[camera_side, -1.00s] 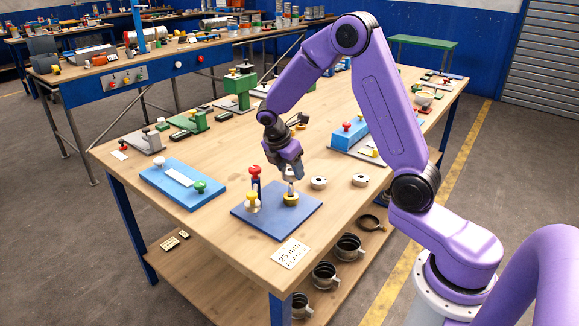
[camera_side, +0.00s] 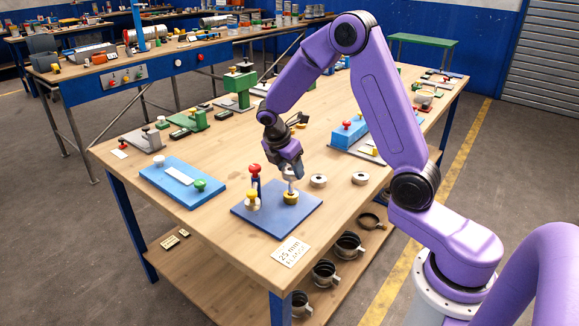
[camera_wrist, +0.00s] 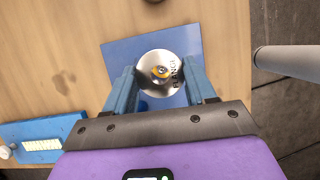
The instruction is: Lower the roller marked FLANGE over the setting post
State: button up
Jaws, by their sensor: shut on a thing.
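My gripper (camera_wrist: 163,88) is shut on a silver, disc-shaped roller (camera_wrist: 148,84) marked FLANGE, its blue fingers on either side of it. In the wrist view, the setting post (camera_wrist: 161,72) shows through the roller's hole with yellow around its tip. In the side view, my gripper (camera_side: 291,177) is over the blue plate (camera_side: 275,222), right above the post's yellow base (camera_side: 291,198). The fingers partly hide the roller there, so I cannot tell whether it is around the post or just above it.
A red-knobbed post (camera_side: 255,172) and a yellow-knobbed piece (camera_side: 252,203) stand on the plate, left of my gripper. Two loose rollers lie to the right, one near (camera_side: 318,181) and one farther (camera_side: 360,180). A card (camera_side: 291,253) lies at the front edge.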

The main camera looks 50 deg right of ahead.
jog(key=shift+f, duration=1.5)
dwell(1.2)
jog(key=o, duration=1.6)
jog(key=shift+r, duration=0.1)
jog(key=shift+r, duration=3.9)
jog(key=shift+a, duration=0.1)
